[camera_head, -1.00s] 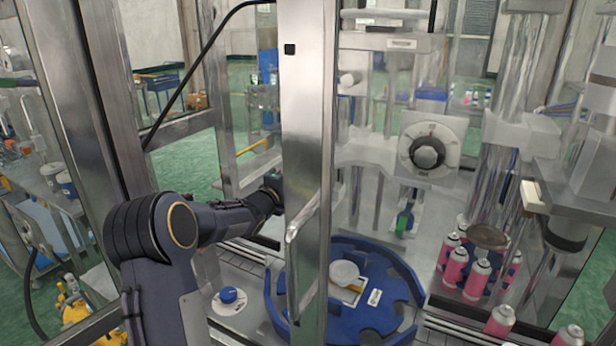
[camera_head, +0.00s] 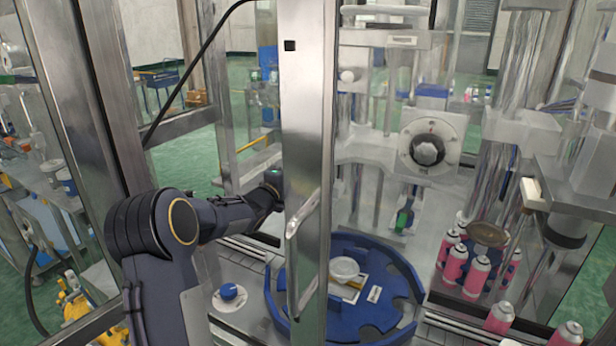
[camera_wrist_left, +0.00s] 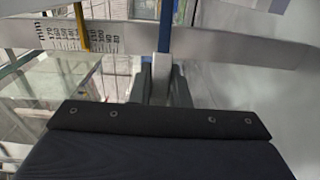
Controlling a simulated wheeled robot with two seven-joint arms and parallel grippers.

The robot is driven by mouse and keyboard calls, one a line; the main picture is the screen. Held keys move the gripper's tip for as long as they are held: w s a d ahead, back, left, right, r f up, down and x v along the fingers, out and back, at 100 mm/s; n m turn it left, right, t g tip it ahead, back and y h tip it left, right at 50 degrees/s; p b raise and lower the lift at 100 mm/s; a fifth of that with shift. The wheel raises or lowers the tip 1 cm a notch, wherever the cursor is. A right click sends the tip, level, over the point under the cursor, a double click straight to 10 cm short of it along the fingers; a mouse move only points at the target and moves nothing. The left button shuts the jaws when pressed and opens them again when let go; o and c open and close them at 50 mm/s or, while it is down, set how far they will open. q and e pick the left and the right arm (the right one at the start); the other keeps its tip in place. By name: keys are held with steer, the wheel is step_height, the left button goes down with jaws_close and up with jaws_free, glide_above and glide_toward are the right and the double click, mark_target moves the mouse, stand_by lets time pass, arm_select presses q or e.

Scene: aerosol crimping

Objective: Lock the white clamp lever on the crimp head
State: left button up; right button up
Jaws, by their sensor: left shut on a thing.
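My left gripper (camera_wrist_left: 160,88) shows in the left wrist view with its two grey fingers on either side of a pale upright piece, the white clamp lever (camera_wrist_left: 160,68). The fingers are shut on it. In the head view my left arm reaches in from the left, and its gripper is hidden behind the steel door post. The lever is not visible there. The white crimp head machine (camera_head: 385,150) with a round dial (camera_head: 427,150) stands behind the glass. My right gripper is not in view.
The steel post (camera_head: 306,110) with its handle (camera_head: 303,250) stands in front. A blue round turntable (camera_head: 375,325) lies below. Pink cans (camera_head: 475,277) stand at the right. In the left wrist view a curved scale (camera_wrist_left: 60,37) with a yellow pointer crosses behind the fingers.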

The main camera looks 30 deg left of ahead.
arm_select(q)
steer(key=shift+s+f, duration=0.1)
steer(key=shift+s+d+b, duration=0.25)
steer(key=shift+s+d, duration=0.1)
steer(key=shift+s, duration=0.2)
steer(key=shift+s+d+b, duration=0.2)
steer(key=shift+s+d, duration=0.1)
steer(key=shift+s, duration=0.25)
steer(key=shift+s+d+b, duration=0.55)
steer(key=shift+s+d, duration=0.4)
steer(key=shift+s, duration=0.05)
steer(key=shift+s+d, duration=0.1)
